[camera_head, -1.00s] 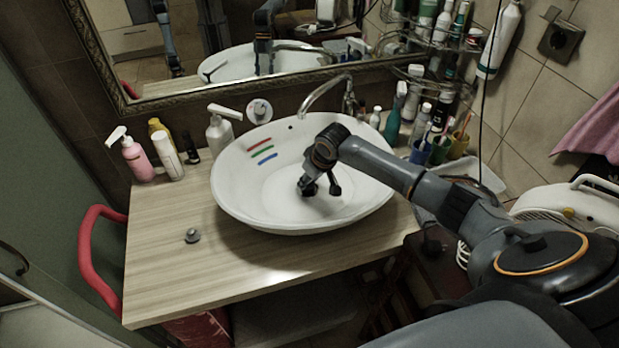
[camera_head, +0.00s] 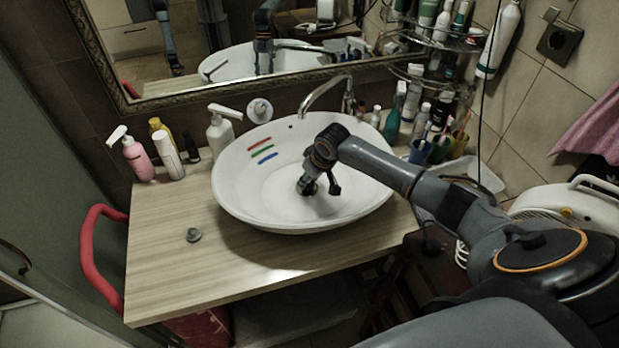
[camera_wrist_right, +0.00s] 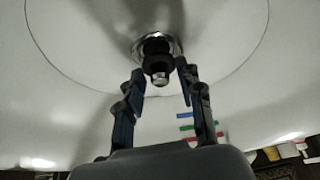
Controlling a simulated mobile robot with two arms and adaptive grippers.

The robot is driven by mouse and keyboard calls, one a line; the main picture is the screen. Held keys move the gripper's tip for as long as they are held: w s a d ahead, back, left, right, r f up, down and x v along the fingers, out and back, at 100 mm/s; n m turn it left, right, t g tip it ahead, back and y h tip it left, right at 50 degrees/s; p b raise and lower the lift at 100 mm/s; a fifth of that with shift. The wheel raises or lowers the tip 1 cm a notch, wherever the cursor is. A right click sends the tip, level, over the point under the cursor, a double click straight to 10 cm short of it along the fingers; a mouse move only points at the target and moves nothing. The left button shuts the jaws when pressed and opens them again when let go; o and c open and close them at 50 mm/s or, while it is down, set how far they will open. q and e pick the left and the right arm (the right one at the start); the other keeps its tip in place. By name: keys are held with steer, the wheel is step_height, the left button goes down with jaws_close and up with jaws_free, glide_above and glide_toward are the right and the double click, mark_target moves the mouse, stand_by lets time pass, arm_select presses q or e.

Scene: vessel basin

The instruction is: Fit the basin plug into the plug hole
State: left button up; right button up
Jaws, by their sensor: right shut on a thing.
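The white oval basin (camera_head: 235,190) sits on the wooden counter. My right gripper (camera_head: 318,190) reaches down into it, low over the bottom. In the right wrist view my right gripper (camera_wrist_right: 160,66) has its fingers on either side of the basin plug (camera_wrist_right: 158,78), a small dark piece with a silvery end. The plug is at the plug hole, whose chrome ring (camera_wrist_right: 176,44) shows around and behind it. I cannot tell how deep the plug sits. In the head view the gripper hides the plug and hole. My left gripper is out of view.
A small grey metal piece (camera_head: 194,235) lies on the counter (camera_head: 165,265) left of the basin. Several bottles stand at the back left, with a soap pump (camera_head: 220,130). The curved tap (camera_head: 325,92) rises behind the basin. Cups and bottles crowd the right.

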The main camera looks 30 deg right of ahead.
stand_by(0.4)
steer(key=shift+p, duration=0.4)
steer(key=shift+s+f+b, duration=0.1)
steer(key=shift+f+b, duration=0.55)
steer(key=shift+f, duration=0.5)
steer(key=o, duration=1.3)
steer(key=shift+f, duration=0.1)
steer(key=v, duration=1.2)
